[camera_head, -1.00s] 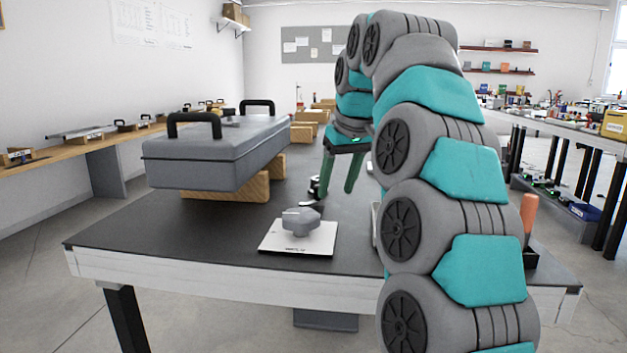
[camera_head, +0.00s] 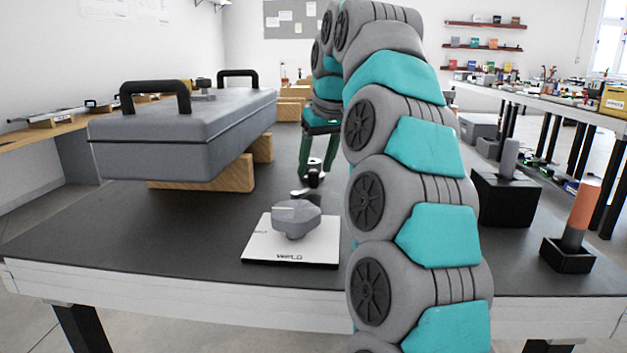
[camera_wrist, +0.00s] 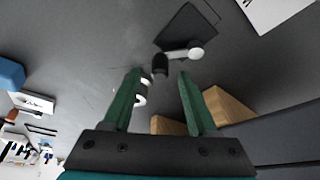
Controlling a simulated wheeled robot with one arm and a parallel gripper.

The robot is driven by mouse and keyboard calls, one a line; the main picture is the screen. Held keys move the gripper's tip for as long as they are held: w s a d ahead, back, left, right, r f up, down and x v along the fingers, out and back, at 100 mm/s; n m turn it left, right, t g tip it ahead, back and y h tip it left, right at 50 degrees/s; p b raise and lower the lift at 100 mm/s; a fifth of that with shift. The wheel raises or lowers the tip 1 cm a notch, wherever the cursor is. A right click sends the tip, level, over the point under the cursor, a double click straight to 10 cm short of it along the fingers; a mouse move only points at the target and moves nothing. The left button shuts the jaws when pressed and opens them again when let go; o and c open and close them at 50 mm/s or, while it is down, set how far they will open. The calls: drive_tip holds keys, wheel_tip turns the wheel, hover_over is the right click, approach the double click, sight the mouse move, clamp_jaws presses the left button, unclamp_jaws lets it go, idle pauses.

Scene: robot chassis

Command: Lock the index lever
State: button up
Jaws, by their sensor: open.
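The index lever (camera_head: 313,170) seems to be the small black and silver part on the dark bench top below my gripper, partly hidden by my arm. In the wrist view a silver bar with a pale round end (camera_wrist: 194,50) and a black knob (camera_wrist: 160,65) lies beside a dark square plate (camera_wrist: 187,27). My gripper (camera_wrist: 158,76) is open, its two green fingers apart, with the black knob just beyond and between the fingertips in the picture. I cannot tell the height gap. In the head view my gripper (camera_head: 314,160) points down, away from the grey case.
A grey case (camera_head: 190,130) with black handles rests on wooden blocks (camera_head: 215,178) at left. A grey knob (camera_head: 295,216) stands on a white plate (camera_head: 265,250) in front. Black holders (camera_head: 505,200) with upright handles stand right. Wooden blocks also show in the wrist view (camera_wrist: 225,108).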

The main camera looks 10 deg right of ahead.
sight(314, 179)
drive_tip(key=shift+x, duration=1.35)
drive_tip(key=shift+c, duration=0.4)
clamp_jaws()
